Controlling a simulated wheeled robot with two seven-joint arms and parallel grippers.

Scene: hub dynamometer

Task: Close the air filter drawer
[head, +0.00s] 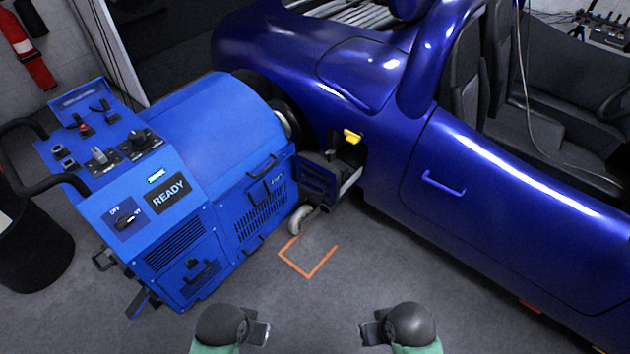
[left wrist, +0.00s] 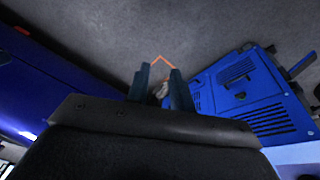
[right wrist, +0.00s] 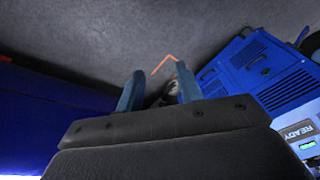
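The blue dynamometer cabinet (head: 190,190) stands at the left, against the car's wheel hub. Low on its front face, below a louvred vent, is a panel with a black handle (head: 203,272), which looks like the air filter drawer (head: 186,287). How far it stands out is hard to tell. The cabinet also shows in the left wrist view (left wrist: 205,95) and the right wrist view (right wrist: 230,80). My left gripper (head: 262,332) is open and empty at the bottom of the head view, right of the cabinet and apart from it. My right gripper (head: 370,329) is open and empty, farther right.
A blue car (head: 400,190) fills the right side. A small caster (head: 298,220) sits beside the cabinet's right side. An orange corner mark (head: 310,272) is on the floor. A dark barrel (head: 35,245) stands at far left. The floor before the cabinet is clear.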

